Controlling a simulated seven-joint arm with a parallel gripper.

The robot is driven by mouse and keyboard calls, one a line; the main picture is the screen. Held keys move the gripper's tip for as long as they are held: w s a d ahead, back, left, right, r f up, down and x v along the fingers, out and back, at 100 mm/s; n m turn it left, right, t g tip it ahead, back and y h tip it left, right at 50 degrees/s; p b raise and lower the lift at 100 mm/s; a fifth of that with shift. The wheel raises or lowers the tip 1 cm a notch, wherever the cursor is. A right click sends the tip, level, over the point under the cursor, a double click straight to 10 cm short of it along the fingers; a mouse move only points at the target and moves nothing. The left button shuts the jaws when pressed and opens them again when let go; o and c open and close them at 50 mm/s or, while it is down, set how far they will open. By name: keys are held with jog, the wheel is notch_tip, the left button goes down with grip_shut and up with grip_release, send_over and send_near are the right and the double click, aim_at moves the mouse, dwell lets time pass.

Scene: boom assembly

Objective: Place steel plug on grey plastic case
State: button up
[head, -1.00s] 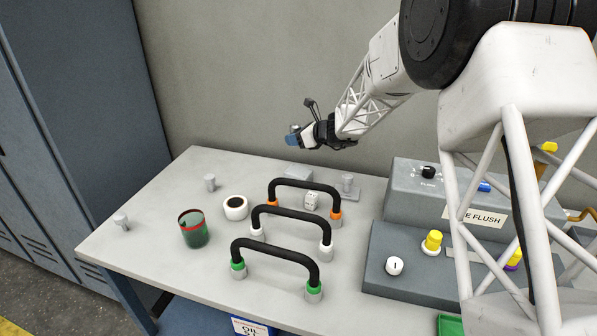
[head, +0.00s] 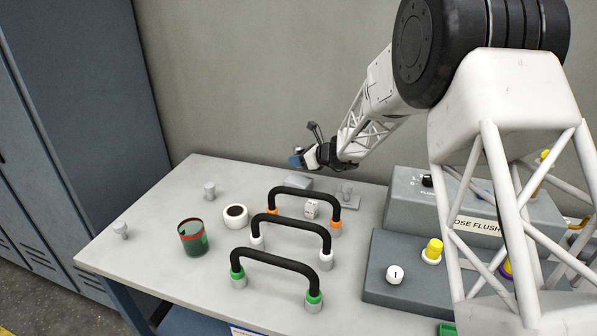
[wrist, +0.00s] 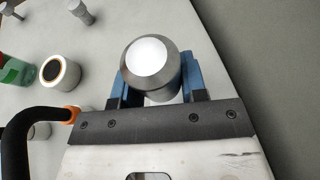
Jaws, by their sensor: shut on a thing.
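The steel plug (wrist: 150,68), a round grey metal cylinder with a bright round end, sits between the blue fingers of my gripper (wrist: 158,80) in the wrist view. My gripper is shut on it. In the head view my gripper (head: 299,160) hangs above the back of the table, and the plug is too small to make out there.
Black handles with orange (head: 305,190), white (head: 292,217) and green (head: 275,258) ends stand in front. A white roll (head: 236,213), a green cup (head: 195,240) and small grey pegs (head: 210,191) stand left. A grey control box (head: 400,262) stands right. The wall is close behind.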

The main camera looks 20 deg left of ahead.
aim_at(299, 179)
jog(key=shift+f, duration=0.55)
jog(key=shift+f, duration=1.85)
jog(key=shift+f, duration=0.2)
jog(key=o, duration=1.1)
jog(key=shift+r, duration=0.2)
jog(key=shift+v, duration=3.7)
